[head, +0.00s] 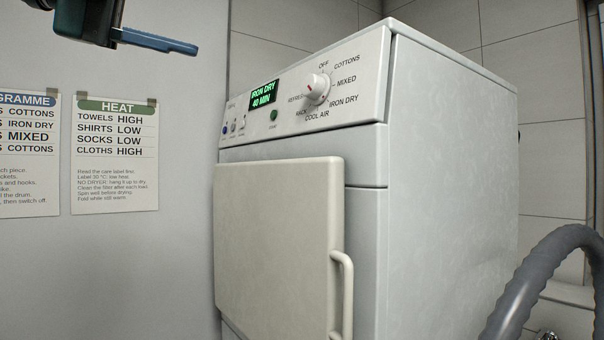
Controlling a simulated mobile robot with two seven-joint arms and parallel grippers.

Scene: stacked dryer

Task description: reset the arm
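My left gripper (192,48) is at the top left, in front of the grey wall and left of the dryer. It has a black body and a long blue finger pointing right. Only one finger outline shows clearly, so I cannot tell its opening. It touches nothing that I can see. My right gripper is out of view. The white dryer (450,190) stands in the middle and right.
The dryer door (275,240) looks shut, with a handle (345,295) on its right. Above are a dial (316,89) and a display (264,93) reading "IRON DRY 40 MIN". A HEAT sheet (116,155) hangs left. A grey hose (540,275) curves at right.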

